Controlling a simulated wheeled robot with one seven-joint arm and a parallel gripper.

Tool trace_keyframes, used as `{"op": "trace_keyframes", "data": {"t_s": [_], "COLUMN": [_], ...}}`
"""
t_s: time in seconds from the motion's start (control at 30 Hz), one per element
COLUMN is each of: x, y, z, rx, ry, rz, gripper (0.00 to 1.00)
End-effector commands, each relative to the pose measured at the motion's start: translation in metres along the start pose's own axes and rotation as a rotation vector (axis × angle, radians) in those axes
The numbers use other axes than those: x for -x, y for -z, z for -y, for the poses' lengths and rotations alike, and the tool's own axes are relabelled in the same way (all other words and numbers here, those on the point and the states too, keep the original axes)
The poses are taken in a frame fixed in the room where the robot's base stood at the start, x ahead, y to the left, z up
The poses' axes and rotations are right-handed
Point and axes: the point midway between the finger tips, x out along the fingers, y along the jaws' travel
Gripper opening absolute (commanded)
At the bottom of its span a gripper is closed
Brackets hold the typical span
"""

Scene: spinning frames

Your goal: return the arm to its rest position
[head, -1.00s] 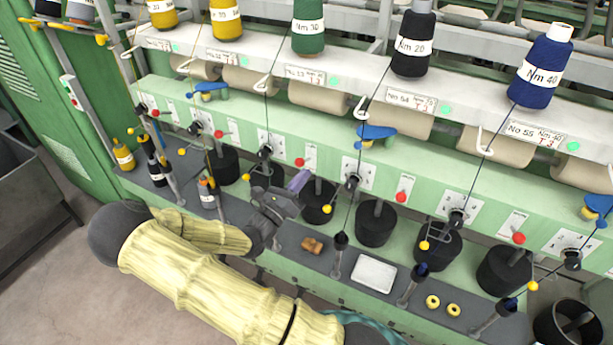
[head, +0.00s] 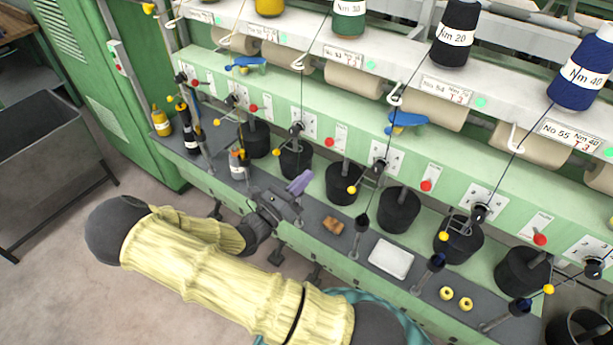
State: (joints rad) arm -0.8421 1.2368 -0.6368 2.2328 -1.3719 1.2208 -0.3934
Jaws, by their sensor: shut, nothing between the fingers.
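My arm, in a pale yellow sleeve (head: 210,265), reaches in from the bottom of the head view and bends back at a dark elbow on the left. My gripper (head: 292,192) is at its end, in front of the spinning frame's grey ledge, and is seen small and from behind. A purple piece (head: 300,183) shows at its tip; the fingers are hard to make out. I see nothing held. It is left of the small brown pieces (head: 333,225) on the ledge, apart from them.
The green spinning frame (head: 330,120) crosses the view, with black spools (head: 399,210), a white tray (head: 390,258) and yellow rings (head: 447,293) along its ledge (head: 310,215). Bottles (head: 161,120) stand at its left end. A grey bin (head: 45,160) is far left. Bare floor lies lower left.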

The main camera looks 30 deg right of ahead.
Motion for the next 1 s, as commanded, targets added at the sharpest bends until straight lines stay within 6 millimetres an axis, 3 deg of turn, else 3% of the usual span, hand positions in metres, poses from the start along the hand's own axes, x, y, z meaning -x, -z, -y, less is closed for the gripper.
{"op": "trace_keyframes", "data": {"t_s": [0.3,0.47,0.67,0.8,1.0], "x": [0.0,-0.004,0.0,0.018,0.054], "y": [0.0,0.015,0.06,0.088,0.107], "z": [0.0,0.012,0.046,0.067,0.083], "rx": [-0.002,-0.046,-0.216,-0.374,-0.624], "ry": [0.001,0.047,0.21,0.352,0.558], "rz": [-0.003,-0.103,-0.439,-0.695,-1.024], "gripper": [0.0,0.0,0.0,0.0,0.0]}}
